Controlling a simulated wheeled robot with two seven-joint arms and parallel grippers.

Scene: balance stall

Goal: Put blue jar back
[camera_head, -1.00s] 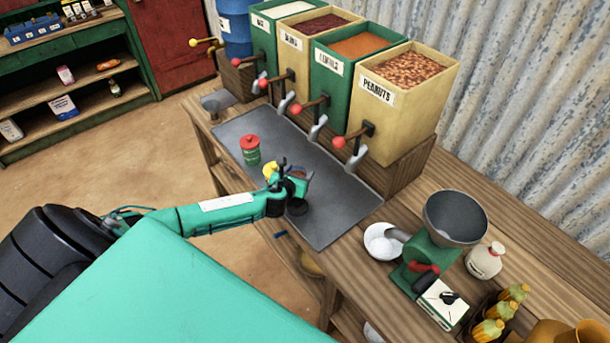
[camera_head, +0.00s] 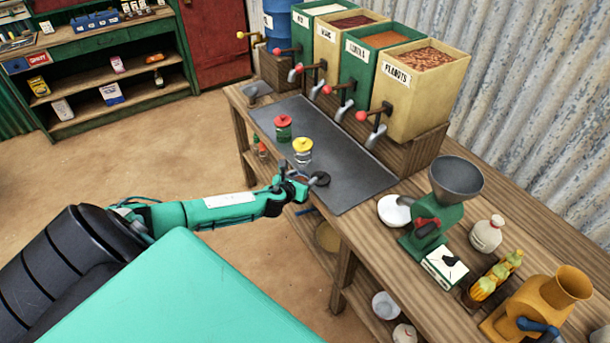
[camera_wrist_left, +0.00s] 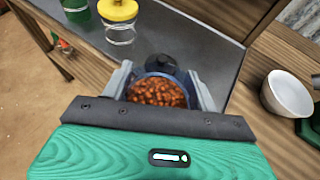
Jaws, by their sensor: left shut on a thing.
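The blue jar (camera_wrist_left: 158,92) is open at the top and full of reddish-brown nuts or beans. My left gripper (camera_wrist_left: 160,90) is shut on it, with one finger on each side. In the head view the left gripper (camera_head: 297,183) is at the front edge of the grey mat (camera_head: 345,165), and the jar is mostly hidden there. A black lid (camera_head: 320,178) is just beyond the gripper and also shows behind the jar in the wrist view (camera_wrist_left: 160,63). My right gripper is not in view.
A yellow-lidded jar (camera_head: 303,152) and a red-lidded green jar (camera_head: 283,128) stand on the mat. Dispensers, including the peanuts bin (camera_head: 425,90), line the back. A white bowl (camera_head: 394,211) and a grinder (camera_head: 440,215) are to the right. Shelves (camera_head: 110,85) stand at far left.

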